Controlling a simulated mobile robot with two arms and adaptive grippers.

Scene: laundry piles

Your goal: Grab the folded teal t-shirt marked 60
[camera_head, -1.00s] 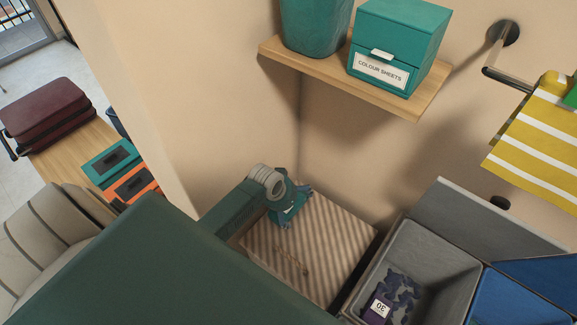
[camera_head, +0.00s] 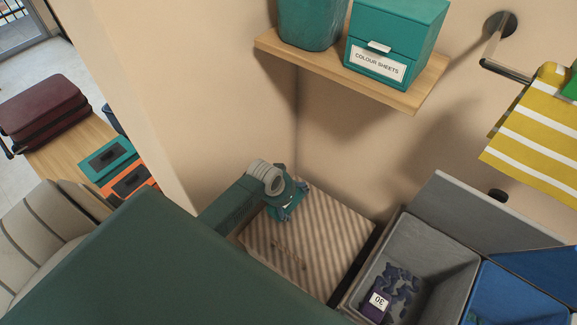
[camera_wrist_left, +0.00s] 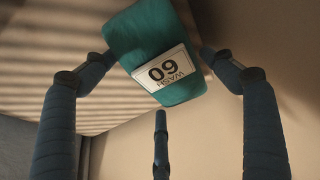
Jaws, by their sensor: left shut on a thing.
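The folded teal t-shirt fills the upper middle of the left wrist view (camera_wrist_left: 145,32). Its white tag reads "WASH 60" upside down. My left gripper (camera_head: 291,204) is at the back left corner of a beige striped surface (camera_head: 330,240) in the head view. Its fingers are around the t-shirt and shut on it; the wrist view shows them on both sides and below. In the head view the gripper mostly hides the t-shirt. I cannot tell whether it touches the striped surface. My right gripper is not in view.
A grey bin (camera_head: 440,250) with dark purple clothing tagged 30 (camera_head: 377,306) stands to the right, beside a blue bin (camera_head: 515,295). A wooden shelf (camera_head: 420,95) with a teal drawer box (camera_head: 395,40) is above. Walls close in behind and to the left.

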